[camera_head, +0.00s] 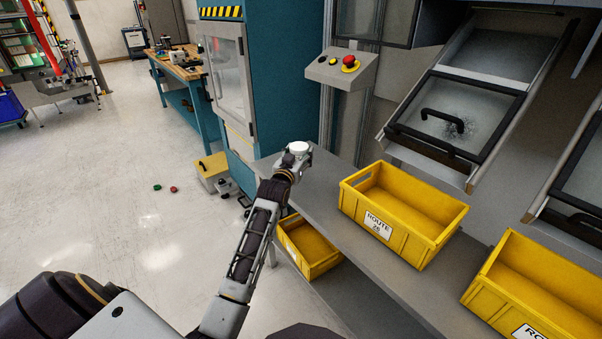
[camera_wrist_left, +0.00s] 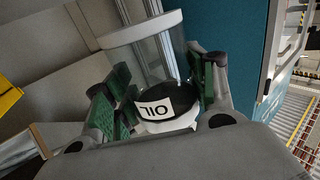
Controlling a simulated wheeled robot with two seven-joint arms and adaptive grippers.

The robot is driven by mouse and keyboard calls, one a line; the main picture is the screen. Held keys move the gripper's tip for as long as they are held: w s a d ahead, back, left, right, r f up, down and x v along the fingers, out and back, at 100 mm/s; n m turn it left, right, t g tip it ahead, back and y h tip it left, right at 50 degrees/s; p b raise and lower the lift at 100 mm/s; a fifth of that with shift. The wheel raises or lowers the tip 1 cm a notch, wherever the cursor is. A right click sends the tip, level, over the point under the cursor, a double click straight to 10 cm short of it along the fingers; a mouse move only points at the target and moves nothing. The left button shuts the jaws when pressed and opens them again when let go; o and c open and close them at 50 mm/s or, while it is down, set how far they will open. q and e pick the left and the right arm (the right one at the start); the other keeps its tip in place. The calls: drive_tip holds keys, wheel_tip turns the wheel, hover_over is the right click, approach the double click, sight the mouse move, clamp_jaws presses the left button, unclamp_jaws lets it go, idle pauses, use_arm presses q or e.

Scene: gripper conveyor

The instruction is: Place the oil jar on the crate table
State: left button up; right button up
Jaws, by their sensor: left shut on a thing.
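The oil jar (camera_head: 299,148) shows in the head view as a round white top at the end of my left arm. In the left wrist view the oil jar (camera_wrist_left: 158,85) is clear glass with dark contents and a white "OIL" label. My left gripper (camera_head: 292,160) is shut on it, with green-padded fingers on both sides. They are over the left far end of the grey crate table (camera_head: 322,200); whether the jar's base touches the top is hidden. My right gripper is not in view.
A yellow crate (camera_head: 428,246) labelled "ROUTE 26" stands on the table, right of the jar. Another yellow crate (camera_head: 560,285) stands at the right edge, and one (camera_head: 322,270) sits lower. A teal cabinet (camera_head: 283,90) rises behind the jar. The table's left end is bare.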

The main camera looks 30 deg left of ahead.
use_arm(q)
wheel_tip(320, 180, down, 3)
drive_tip(key=shift+f+b, duration=0.2)
drive_tip(key=shift+b, duration=0.15)
drive_tip(key=shift+f, duration=0.7)
drive_tip(key=shift+f+b, duration=0.5)
drive_tip(key=shift+f, duration=0.8)
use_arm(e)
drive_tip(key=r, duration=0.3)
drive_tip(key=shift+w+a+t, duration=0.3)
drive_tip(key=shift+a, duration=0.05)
use_arm(q)
drive_tip(key=shift+f, duration=0.15)
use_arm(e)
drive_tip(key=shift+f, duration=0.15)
